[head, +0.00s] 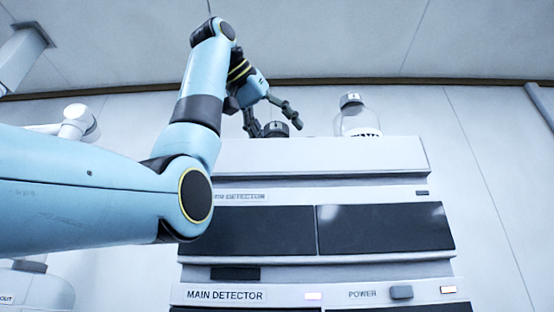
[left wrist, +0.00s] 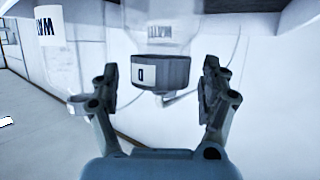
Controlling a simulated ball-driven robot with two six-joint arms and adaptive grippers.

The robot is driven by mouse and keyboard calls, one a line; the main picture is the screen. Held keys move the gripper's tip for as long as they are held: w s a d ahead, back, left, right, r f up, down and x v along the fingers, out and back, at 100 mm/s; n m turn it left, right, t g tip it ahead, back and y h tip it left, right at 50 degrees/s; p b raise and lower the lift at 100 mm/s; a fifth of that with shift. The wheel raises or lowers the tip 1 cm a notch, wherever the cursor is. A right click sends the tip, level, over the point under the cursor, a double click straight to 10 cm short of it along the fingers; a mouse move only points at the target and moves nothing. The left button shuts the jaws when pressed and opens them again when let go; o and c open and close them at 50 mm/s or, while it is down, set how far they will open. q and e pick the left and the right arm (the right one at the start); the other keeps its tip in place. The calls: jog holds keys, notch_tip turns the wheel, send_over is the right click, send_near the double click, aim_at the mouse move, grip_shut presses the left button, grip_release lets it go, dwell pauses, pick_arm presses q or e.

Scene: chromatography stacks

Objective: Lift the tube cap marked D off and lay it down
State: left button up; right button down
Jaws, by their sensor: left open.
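The dark tube cap marked D (left wrist: 162,74) sits on a clear vessel (left wrist: 150,25) that appears upside down in the left wrist view. In the head view the dark cap (head: 276,129) shows just above the top of the instrument stack, its lower part hidden by the stack's edge. My left gripper (head: 275,124) is open beside the cap, pointing down toward it. In the left wrist view the cap lies between the two spread fingers (left wrist: 160,70), with a visible gap on both sides. My right gripper is not in view.
A clear bottle (head: 358,122) with a grey cap and a dark-lettered label stands to the right on the stack. The stack (head: 330,157) has detector modules below, one labelled MAIN DETECTOR (head: 225,295). The white wall is behind. Space above the stack between cap and bottle looks clear.

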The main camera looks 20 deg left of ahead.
pick_arm(q)
jog(key=shift+s, duration=0.1)
jog(key=c, duration=1.1)
jog(key=shift+c, duration=0.9)
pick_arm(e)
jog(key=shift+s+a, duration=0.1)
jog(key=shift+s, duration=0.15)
